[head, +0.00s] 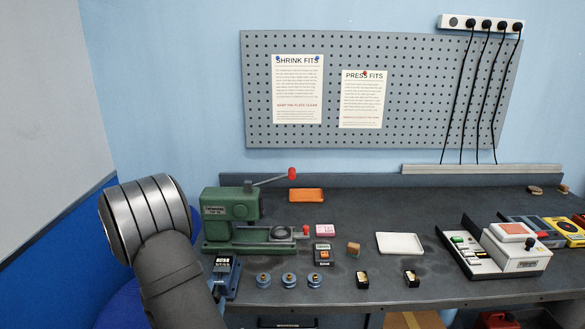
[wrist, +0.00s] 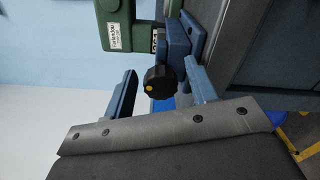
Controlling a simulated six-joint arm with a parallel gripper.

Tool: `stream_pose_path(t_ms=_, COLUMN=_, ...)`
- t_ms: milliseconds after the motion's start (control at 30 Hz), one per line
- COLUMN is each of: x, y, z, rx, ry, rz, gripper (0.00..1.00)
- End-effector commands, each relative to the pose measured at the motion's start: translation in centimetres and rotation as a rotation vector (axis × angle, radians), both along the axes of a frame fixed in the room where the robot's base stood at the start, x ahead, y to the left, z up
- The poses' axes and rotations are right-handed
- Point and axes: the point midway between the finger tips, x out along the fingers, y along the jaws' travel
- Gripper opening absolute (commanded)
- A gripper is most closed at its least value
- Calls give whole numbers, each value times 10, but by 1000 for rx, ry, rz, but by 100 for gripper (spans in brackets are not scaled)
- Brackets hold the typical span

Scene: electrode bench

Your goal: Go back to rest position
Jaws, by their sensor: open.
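My gripper (wrist: 160,72) is open in the wrist view, with one dark blue finger on each side of a black knob (wrist: 157,84) with a yellow dot. Gaps show on both sides of the knob; I cannot tell its depth relative to the fingertips. The knob is by a blue device (wrist: 203,32) at the bench's left end. This blue device also shows in the head view (head: 226,272), beside my arm. My gripper is not visible in the head view; my arm link fills the lower left there.
A green press (head: 232,207) stands close behind the blue device. Several blue spools, small cards and a white tray (head: 400,243) lie on the dark bench (head: 350,200). A white machine (head: 513,249) stands at right. Blue wall and open space lie left of the bench.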

Motion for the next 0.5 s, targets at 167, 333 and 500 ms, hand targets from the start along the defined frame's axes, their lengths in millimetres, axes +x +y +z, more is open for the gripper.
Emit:
stream_pose_path(t_ms=167, x=2, y=0, z=0, rx=132, ry=1, rz=1, gripper=52)
stream_pose_path(t_ms=333, x=2, y=0, z=-1, rx=271, ry=1, rz=1, gripper=52)
stream_pose_path(t_ms=500, x=2, y=0, z=-1, rx=411, ry=1, rz=0, gripper=52)
